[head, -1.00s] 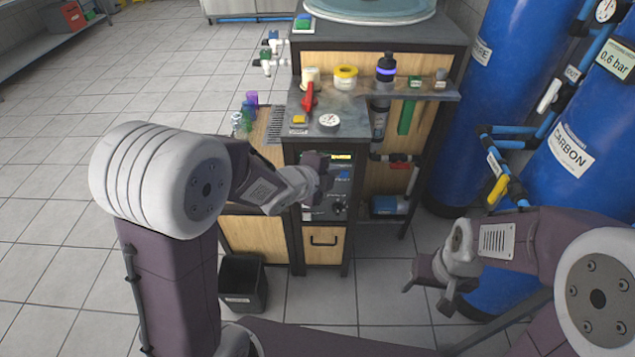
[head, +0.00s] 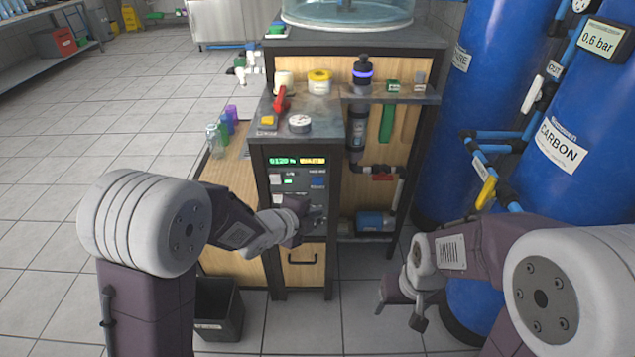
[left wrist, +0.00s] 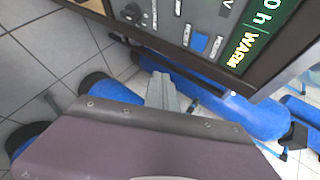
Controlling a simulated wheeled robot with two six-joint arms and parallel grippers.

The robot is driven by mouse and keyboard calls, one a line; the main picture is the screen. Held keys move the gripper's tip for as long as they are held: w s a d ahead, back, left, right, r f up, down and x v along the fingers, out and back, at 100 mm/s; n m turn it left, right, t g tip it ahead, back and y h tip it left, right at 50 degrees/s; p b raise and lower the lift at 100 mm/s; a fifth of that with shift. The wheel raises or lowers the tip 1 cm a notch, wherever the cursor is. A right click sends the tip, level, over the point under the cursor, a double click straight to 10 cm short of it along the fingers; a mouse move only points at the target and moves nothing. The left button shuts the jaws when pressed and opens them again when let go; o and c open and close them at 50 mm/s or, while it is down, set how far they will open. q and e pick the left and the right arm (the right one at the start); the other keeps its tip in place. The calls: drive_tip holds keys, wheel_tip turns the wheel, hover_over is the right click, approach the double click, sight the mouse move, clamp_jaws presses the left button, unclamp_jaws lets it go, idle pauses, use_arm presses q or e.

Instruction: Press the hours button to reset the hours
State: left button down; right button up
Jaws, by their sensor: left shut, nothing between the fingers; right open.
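The control panel (head: 290,178) is on the front of the rack, with a lit green and amber display (head: 297,161) along its top. Small buttons sit below the display; a blue button (head: 318,182) is at the right. In the left wrist view the display (left wrist: 262,30) reads "0 h" and "WARN", and the blue button (left wrist: 198,42) shows beside it. My left gripper (head: 318,222) is in front of the panel's lower part, below the buttons, and hides part of it. It is shut and empty. My right gripper (head: 398,308) is open and empty, low at the right, away from the panel.
Blue tanks (head: 545,150) with pipes stand at the right. A dark bin (head: 219,310) stands on the floor.

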use_arm(q)
drive_tip(key=p, duration=0.4)
approach(322, 185)
wheel_tip(322, 185, down, 3)
drive_tip(key=w+d, duration=0.1)
drive_tip(key=d, duration=0.2)
drive_tip(key=shift+w+a+f, duration=0.15)
drive_tip(key=shift+w+f, duration=0.05)
drive_tip(key=shift+w, duration=0.6)
idle(0.7)
drive_tip(key=shift+w, duration=0.4)
drive_tip(key=shift+w+p, duration=0.4)
idle(0.5)
drive_tip(key=shift+s+b, duration=0.55)
drive_tip(key=shift+s, duration=0.25)
